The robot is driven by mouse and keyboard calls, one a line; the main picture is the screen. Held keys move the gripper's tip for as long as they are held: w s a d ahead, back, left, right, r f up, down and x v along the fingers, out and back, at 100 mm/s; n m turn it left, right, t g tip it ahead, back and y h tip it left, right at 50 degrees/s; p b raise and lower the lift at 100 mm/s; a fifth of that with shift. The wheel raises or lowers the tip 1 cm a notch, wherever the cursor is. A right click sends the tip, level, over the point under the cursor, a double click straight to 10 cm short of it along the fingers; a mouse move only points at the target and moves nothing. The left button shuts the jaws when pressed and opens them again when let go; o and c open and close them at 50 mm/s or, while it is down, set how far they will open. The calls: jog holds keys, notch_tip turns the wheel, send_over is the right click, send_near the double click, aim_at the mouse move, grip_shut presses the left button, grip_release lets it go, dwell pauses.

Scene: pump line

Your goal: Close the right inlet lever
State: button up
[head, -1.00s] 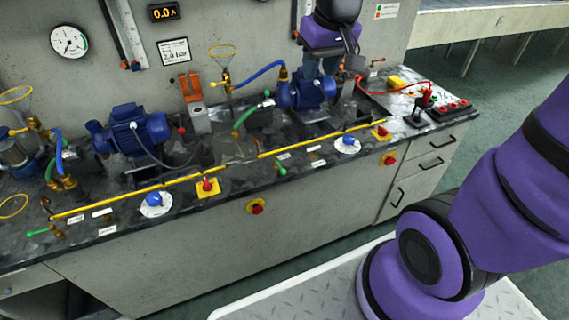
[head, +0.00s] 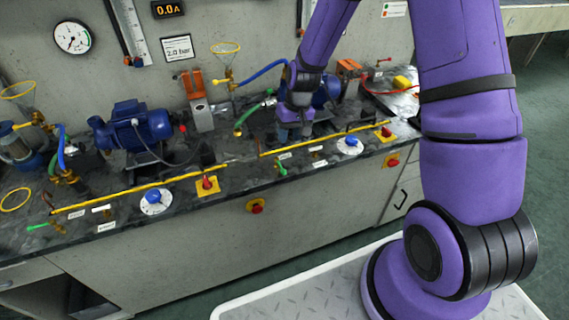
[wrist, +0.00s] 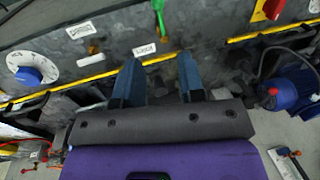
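The right green-handled lever (head: 282,168) is at the bench's front edge, its handle pointing out over the edge. In the wrist view the green handle (wrist: 159,17) is at the top centre, beside a small white label (wrist: 145,49) too blurred to read surely. My gripper (head: 303,130) is above the bench, behind the yellow rail and to the right of the lever. In the wrist view my gripper (wrist: 158,60) has its two blue fingers wide apart with nothing between them. The fingers are apart from the handle.
A yellow rail (head: 320,139) runs along the bench between my gripper and the lever. A blue knob (head: 349,142) stands to the right and a red switch (head: 207,183) to the left. The blue left pump (head: 135,128) and an orange-topped block (head: 198,105) stand farther back.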

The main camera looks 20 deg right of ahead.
aim_at(282, 168)
jog(key=f, duration=0.4)
jog(key=a+f, duration=0.1)
jog(key=f, duration=0.3)
jog(key=a+f, duration=0.1)
jog(key=f, duration=0.3)
jog(key=shift+w, duration=0.1)
grip_shut()
